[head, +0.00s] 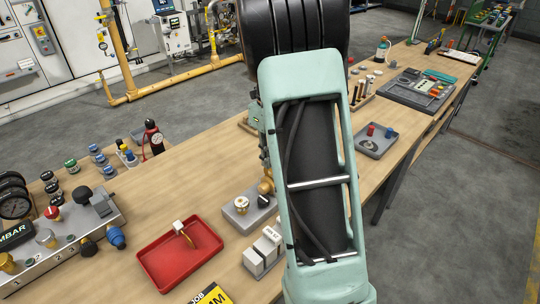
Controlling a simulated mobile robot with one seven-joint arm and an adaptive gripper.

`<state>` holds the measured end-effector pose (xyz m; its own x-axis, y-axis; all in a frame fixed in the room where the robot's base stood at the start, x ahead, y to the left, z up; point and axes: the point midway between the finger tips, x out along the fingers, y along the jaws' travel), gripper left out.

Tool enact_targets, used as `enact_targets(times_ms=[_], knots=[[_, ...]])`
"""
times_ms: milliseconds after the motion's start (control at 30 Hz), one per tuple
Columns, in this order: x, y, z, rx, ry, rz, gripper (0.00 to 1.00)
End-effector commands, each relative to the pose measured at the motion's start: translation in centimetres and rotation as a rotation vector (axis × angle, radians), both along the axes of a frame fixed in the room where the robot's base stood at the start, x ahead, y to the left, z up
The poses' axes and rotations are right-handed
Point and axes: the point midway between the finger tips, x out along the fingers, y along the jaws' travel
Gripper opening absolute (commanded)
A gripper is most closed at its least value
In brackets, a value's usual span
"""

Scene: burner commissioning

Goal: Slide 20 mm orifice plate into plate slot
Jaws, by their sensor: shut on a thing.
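My gripper is not visible in the head view; my own teal and black arm fills the middle and covers the bench behind it. I cannot make out the 20 mm orifice plate or tell for certain which fixture has the plate slot. A grey block with brass fittings (240,212) stands just left of my arm, partly hidden by it. In front of it is a light grey block with upright pieces (262,252). A red tray (150,256) to the left holds a small brass piece with a white top (181,230).
A grey panel with gauges and knobs (60,240) stands at the left of the wooden bench (150,190). A black and red gauge device (153,138) stands behind. Right of my arm are a grey tray (372,150) and a larger grey tool tray (410,98).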

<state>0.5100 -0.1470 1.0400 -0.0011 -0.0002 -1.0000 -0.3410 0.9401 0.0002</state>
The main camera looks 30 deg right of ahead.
Motion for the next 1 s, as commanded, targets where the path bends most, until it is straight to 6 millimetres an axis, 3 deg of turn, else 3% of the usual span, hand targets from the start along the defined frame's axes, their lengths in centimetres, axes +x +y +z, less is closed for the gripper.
enact_targets(times_ms=[1000], knots=[[0.0, 0.0, -2.3, -0.001, 0.000, 0.001, 0.00]])
